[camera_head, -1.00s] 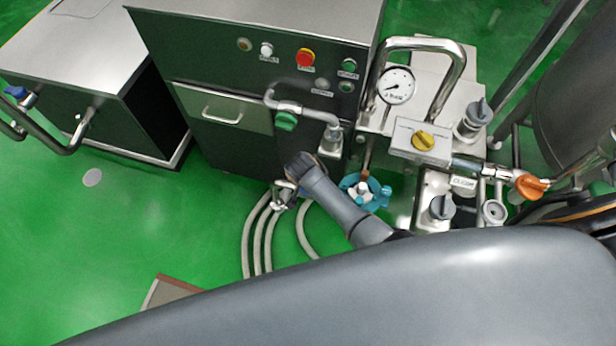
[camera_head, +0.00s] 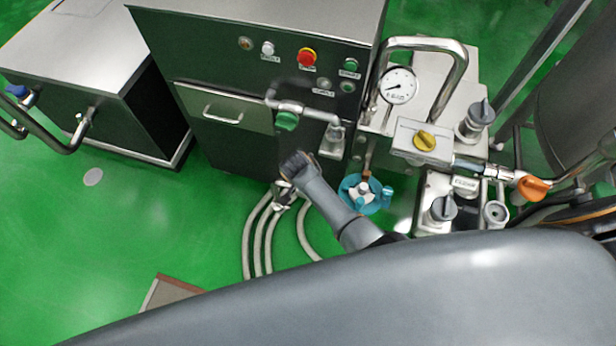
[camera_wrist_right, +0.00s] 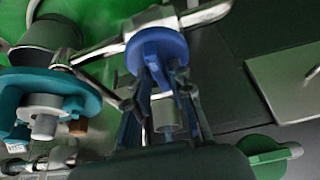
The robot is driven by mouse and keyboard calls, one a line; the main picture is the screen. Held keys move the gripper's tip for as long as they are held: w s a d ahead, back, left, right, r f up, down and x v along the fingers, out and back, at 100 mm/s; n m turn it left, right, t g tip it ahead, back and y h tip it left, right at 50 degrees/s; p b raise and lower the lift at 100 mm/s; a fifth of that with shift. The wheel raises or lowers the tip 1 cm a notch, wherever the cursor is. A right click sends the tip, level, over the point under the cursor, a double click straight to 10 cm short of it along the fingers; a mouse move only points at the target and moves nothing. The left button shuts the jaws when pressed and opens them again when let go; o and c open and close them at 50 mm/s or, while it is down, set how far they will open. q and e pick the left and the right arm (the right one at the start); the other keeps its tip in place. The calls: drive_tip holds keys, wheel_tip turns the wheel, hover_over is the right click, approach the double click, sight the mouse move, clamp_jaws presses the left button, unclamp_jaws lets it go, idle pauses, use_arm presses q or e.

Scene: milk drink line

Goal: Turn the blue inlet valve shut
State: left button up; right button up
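The blue inlet valve's round knob (camera_wrist_right: 157,48) sits on a metal pipe fitting in the right wrist view, with a tab pointing toward my gripper. My right gripper (camera_wrist_right: 158,85) has its dark fingers apart, one on each side of the tab. I cannot tell whether they touch it. In the head view my right gripper (camera_head: 294,164) is by the front of the dark cabinet, above the metal fitting (camera_head: 284,193). The blue knob is hidden there behind my wrist. My left gripper is out of view.
A teal valve (camera_head: 372,200) stands right beside my forearm; a green knob (camera_head: 286,121) is on the pipe above my gripper. Grey hoses (camera_head: 262,235) hang below the fitting. A gauge (camera_head: 397,85), a yellow knob (camera_head: 424,140) and an orange handle (camera_head: 532,187) are to the right.

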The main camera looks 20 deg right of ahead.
drive_tip(key=shift+o, duration=0.3)
drive_tip(key=v, duration=0.7)
drive_tip(key=shift+r, duration=0.25)
drive_tip(key=shift+f, duration=0.1)
idle(0.3)
drive_tip(key=s+d+f+n+g+y+b, duration=0.1)
drive_tip(key=s+f+n, duration=0.1)
drive_tip(key=s+f, duration=0.4)
drive_tip(key=s+f+n, duration=0.2)
drive_tip(key=s+f, duration=0.2)
drive_tip(key=f, duration=0.5)
drive_tip(key=s+d+f+n, duration=0.1)
drive_tip(key=s+d+f, duration=0.2)
drive_tip(key=s, duration=0.7)
drive_tip(key=s+d+f+n+g+y+b, duration=0.1)
drive_tip(key=s+d+f+n, duration=0.1)
drive_tip(key=s+f, duration=0.6)
drive_tip(key=s+d+f+n+b, duration=0.1)
drive_tip(key=s+d+f, duration=0.3)
drive_tip(key=s, duration=0.8)
wheel_tip(320, 180, down, 2)
drive_tip(key=shift+s+d+f+n+g+y, duration=0.1)
drive_tip(key=shift+s+d+n+g+y, duration=0.25)
drive_tip(key=shift+n, duration=0.35)
drive_tip(key=shift+a, duration=0.1)
